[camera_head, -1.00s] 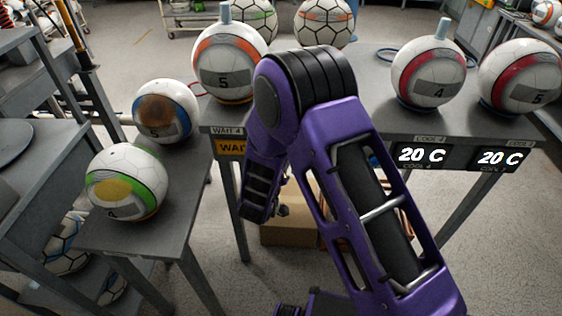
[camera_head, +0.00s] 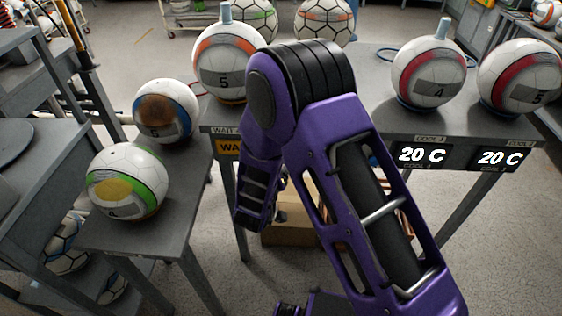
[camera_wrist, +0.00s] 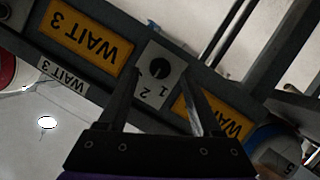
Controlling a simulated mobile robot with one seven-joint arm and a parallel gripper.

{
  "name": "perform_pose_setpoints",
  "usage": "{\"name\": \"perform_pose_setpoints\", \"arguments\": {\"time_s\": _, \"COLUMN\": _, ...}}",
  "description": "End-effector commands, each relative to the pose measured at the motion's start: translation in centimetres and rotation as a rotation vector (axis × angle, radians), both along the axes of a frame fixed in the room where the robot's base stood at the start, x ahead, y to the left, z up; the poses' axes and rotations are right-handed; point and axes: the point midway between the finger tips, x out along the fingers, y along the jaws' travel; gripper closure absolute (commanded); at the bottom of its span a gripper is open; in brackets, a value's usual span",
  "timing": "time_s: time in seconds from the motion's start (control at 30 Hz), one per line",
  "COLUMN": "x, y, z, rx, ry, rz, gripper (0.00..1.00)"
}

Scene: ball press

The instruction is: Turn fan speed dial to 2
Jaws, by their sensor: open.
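The fan speed dial (camera_wrist: 159,68) is a small black round knob on a light grey plate in the wrist view, fixed to a dark table edge. The numbers 1 and 2 are printed on the plate and appear upside down. Which number the dial points at is too small to tell. My gripper (camera_wrist: 158,77) is open, with its two fingers spread on either side of the plate and nothing between them. I cannot tell whether a finger touches the knob. In the head view the dial and fingertips are hidden behind my purple arm.
Yellow WAIT 3 sign (camera_wrist: 88,38) and another yellow WAIT sign (camera_wrist: 211,117) flank the plate. Soccer balls, such as the orange-striped ball (camera_head: 224,82) and the green-striped ball (camera_head: 127,182), sit on grey tables. A cardboard box (camera_head: 288,234) is on the floor below.

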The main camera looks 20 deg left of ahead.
Motion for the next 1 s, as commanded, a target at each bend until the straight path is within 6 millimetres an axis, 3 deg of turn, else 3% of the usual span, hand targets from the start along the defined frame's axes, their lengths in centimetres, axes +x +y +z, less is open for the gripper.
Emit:
{"name": "perform_pose_setpoints", "arguments": {"time_s": 0.3, "x": -7.6, "y": -0.1, "z": 2.7, "rx": 0.0, "ry": 0.001, "rz": 0.006, "gripper": 0.34}}
{"name": "perform_pose_setpoints", "arguments": {"time_s": 0.5, "x": -11.5, "y": -0.3, "z": 4.0, "rx": 0.0, "ry": 0.0, "rz": 0.004, "gripper": 0.34}}
{"name": "perform_pose_setpoints", "arguments": {"time_s": 0.7, "x": -13.5, "y": -0.5, "z": 4.7, "rx": -0.001, "ry": -0.001, "rz": 0.001, "gripper": 0.34}}
{"name": "perform_pose_setpoints", "arguments": {"time_s": 1.0, "x": -13.9, "y": -0.5, "z": 4.8, "rx": 0.0, "ry": 0.0, "rz": 0.0, "gripper": 0.34}}
